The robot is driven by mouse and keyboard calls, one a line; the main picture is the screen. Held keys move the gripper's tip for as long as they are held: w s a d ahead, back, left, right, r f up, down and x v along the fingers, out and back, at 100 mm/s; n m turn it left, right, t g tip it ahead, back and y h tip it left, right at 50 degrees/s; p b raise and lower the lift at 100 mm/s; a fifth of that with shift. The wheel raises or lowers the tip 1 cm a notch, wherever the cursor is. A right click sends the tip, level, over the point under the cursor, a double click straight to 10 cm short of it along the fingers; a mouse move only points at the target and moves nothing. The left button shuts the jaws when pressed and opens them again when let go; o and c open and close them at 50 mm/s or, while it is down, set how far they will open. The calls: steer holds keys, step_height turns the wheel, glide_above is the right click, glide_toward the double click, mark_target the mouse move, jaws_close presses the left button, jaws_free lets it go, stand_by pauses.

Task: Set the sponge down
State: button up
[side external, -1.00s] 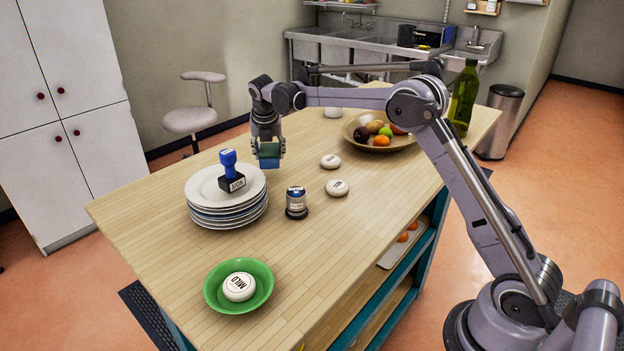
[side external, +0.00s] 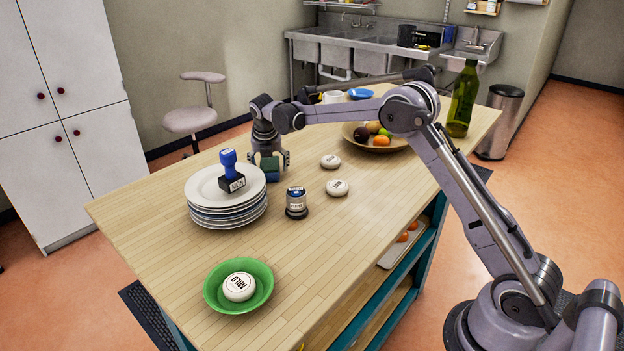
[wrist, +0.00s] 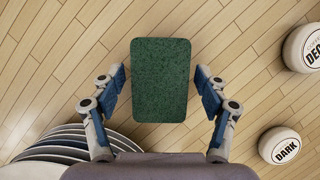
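The sponge (side external: 270,169) is a block with a dark green top. It rests on the wooden table, just behind and right of the plate stack. In the wrist view the sponge (wrist: 161,80) lies between the finger pads, with a gap on each side. My gripper (side external: 270,163) is open around it, low over the table. In the wrist view my gripper (wrist: 161,88) has both fingers spread clear of the sponge. The sponge's underside is hidden.
A stack of plates (side external: 228,211) with a blue-handled stamp (side external: 230,170) on top stands close by. A dark round stamp (side external: 296,203) and two white labelled discs (side external: 331,161) (side external: 337,187) are to the right. A fruit bowl (side external: 375,148) and green bottle (side external: 462,100) stand farther back. The front right tabletop is clear.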

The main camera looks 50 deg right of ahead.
steer(key=s+a+r+m+t, duration=0.1)
steer(key=s+a+r+m, duration=0.2)
steer(key=s+r, duration=0.4)
steer(key=s+a+r+m, duration=0.3)
steer(key=s+r, duration=0.1)
steer(key=r, duration=0.4)
steer(key=s+a+f+m+t+y, duration=0.1)
steer(key=s+f+m, duration=0.1)
steer(key=s+m, duration=0.5)
steer(key=s+a+f+m+t+y, duration=0.1)
steer(key=s+a+f+m, duration=0.1)
steer(key=s+m, duration=0.5)
steer(key=s+a+f+m+t+y, duration=0.1)
steer(key=s+a+f+m, duration=0.1)
steer(key=s+m, duration=0.5)
steer(key=s+f, duration=0.1)
steer(key=s, duration=0.3)
steer(key=shift+s+a+f, duration=0.25)
steer(key=shift+s+f, duration=0.05)
steer(key=shift+s, duration=0.1)
